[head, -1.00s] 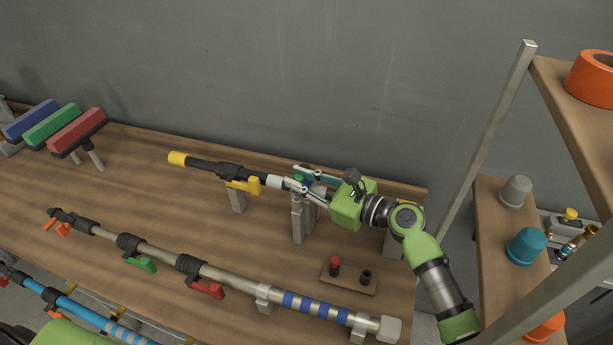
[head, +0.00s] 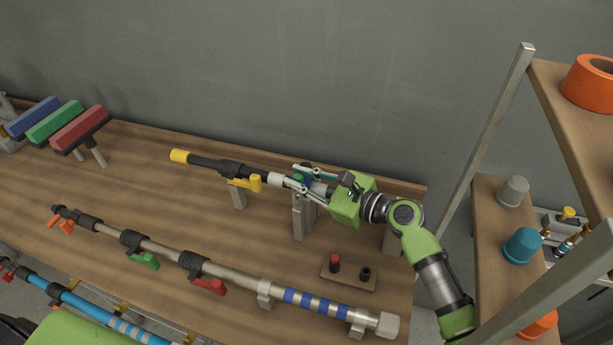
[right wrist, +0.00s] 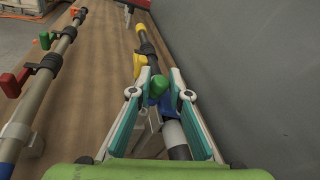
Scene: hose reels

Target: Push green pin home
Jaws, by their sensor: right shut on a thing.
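The green pin (head: 298,178) stands at the collar of the far pole (head: 275,178), beside a blue part (right wrist: 150,101). In the right wrist view the green pin (right wrist: 158,85) shows upright between the two fingertips. My right gripper (head: 299,177) reaches in from the right along the pole. Its teal-padded fingers lie on both sides of the pin and are shut on it. The fingers partly hide the pin's base, so I cannot tell how deep it sits. My left gripper is not in view.
A grey support (head: 299,222) holds the pole under the collar. A yellow clamp lever (head: 245,183) sits left of the pin. A small wooden block (head: 349,275) with red and black pegs lies in front. A second pole (head: 225,272) crosses the near bench. A shelf post (head: 488,140) rises at right.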

